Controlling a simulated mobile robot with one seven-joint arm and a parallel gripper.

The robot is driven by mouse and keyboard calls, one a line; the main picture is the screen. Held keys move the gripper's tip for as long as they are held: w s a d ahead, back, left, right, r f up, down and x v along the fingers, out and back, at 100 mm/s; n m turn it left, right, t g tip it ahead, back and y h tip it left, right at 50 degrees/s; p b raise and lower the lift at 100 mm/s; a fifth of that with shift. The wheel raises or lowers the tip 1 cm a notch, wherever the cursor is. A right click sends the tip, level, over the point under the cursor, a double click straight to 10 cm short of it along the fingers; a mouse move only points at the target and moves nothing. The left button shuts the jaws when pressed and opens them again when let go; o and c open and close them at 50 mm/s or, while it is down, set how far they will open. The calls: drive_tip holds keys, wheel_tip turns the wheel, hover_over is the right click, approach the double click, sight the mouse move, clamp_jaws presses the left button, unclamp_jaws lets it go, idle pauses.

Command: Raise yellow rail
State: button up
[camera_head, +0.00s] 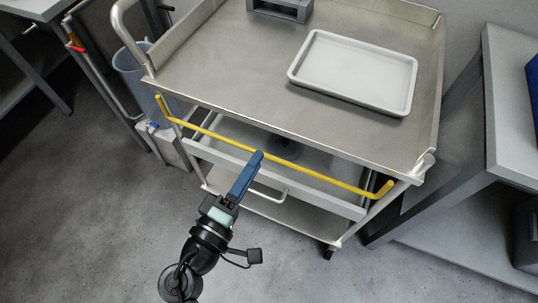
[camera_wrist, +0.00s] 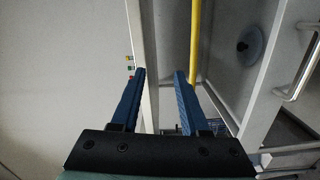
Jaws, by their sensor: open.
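The yellow rail (camera_head: 320,177) runs along the front of the metal cart, below its top edge, with both ends bent upward. My gripper (camera_head: 257,156) reaches the rail's middle from the front, and its blue fingertips overlap the rail in the head view. In the wrist view my gripper (camera_wrist: 160,74) is open, with nothing seen between the fingers. There the yellow rail (camera_wrist: 195,38) runs upright just right of the right fingertip; its lower part is hidden. I cannot tell whether finger and rail touch.
A white tray (camera_head: 355,70) and a grey block (camera_head: 280,8) sit on the cart top (camera_head: 225,65). A drawer with a handle (camera_head: 268,192) lies below the rail. A grey bench (camera_head: 513,105) stands right, a bin (camera_head: 135,75) left. Floor in front is clear.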

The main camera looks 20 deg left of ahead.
drive_tip(key=s+f+n+y+b, duration=0.1)
drive_tip(key=s+f+n, duration=0.15)
drive_tip(key=f, duration=0.35)
drive_tip(key=w, duration=1.2)
drive_tip(key=shift+a+r, duration=0.2)
drive_tip(key=shift+r, duration=0.15)
drive_tip(key=shift+w, duration=0.1)
clamp_jaws()
idle(0.4)
